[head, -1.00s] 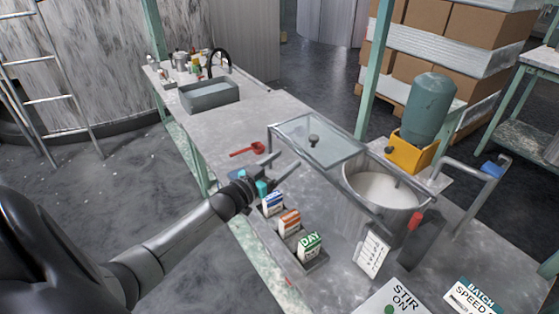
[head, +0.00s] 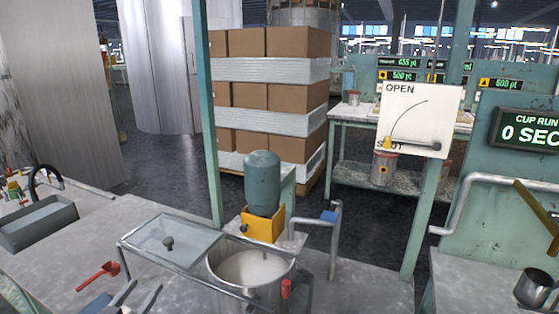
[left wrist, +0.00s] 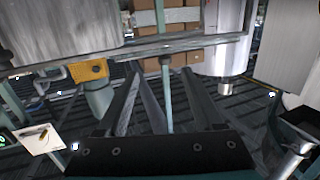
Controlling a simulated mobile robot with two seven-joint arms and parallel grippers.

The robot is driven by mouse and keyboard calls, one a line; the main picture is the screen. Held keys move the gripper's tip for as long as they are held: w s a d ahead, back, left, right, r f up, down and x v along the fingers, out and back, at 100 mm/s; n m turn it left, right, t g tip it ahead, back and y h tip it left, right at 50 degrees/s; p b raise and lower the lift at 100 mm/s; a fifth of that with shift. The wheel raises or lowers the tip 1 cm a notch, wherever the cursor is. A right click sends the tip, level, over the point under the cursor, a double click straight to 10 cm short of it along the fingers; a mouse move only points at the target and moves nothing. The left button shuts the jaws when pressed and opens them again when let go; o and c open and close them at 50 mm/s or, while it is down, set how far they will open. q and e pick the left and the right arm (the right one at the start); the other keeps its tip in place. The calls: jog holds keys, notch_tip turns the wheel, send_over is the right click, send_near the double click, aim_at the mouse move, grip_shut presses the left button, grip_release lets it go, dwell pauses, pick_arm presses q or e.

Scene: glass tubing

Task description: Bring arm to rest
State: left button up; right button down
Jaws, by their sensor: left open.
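My left gripper (head: 146,286) is at the lower left of the head view, cut off by the bottom edge. Its two dark fingers are spread apart with nothing visible between them. It sits just right of a red scoop (head: 97,275) lying on the grey bench and left of the glass-lidded frame. In the left wrist view the fingers (left wrist: 170,85) stand apart and empty, and the scene appears upside down. My right gripper is in neither view.
A metal pot (head: 255,292) with pale contents stands right of the glass lid (head: 175,240). Behind are a green tank (head: 262,183) on a yellow holder (head: 262,225) and stacked cartons (head: 270,95). A grey basin (head: 35,225) is at left. A lever board (head: 420,120) is at right.

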pick_arm(q)
jog(key=s+d+f+g+y, duration=0.2)
jog(key=s+d+f+g, duration=0.5)
jog(key=s+d, duration=0.45)
jog(key=s+d+r+m+g+h, duration=0.1)
jog(key=s+d+g, duration=0.2)
jog(key=s, duration=0.5)
jog(key=s+d+r+g, duration=0.1)
jog(key=s+d+g, duration=0.25)
jog(key=s, duration=0.45)
jog(key=s+f+g, duration=0.2)
jog(key=s+f, duration=0.1)
jog(key=f, duration=2)
jog(key=s+a+f, duration=0.2)
jog(key=s+f, duration=1.1)
jog(key=s, duration=0.2)
jog(key=shift+m+g, duration=0.35)
jog(key=shift+m, duration=0.05)
jog(key=shift+s+a, duration=0.1)
jog(key=shift+s, duration=0.05)
jog(key=shift+c, duration=0.2)
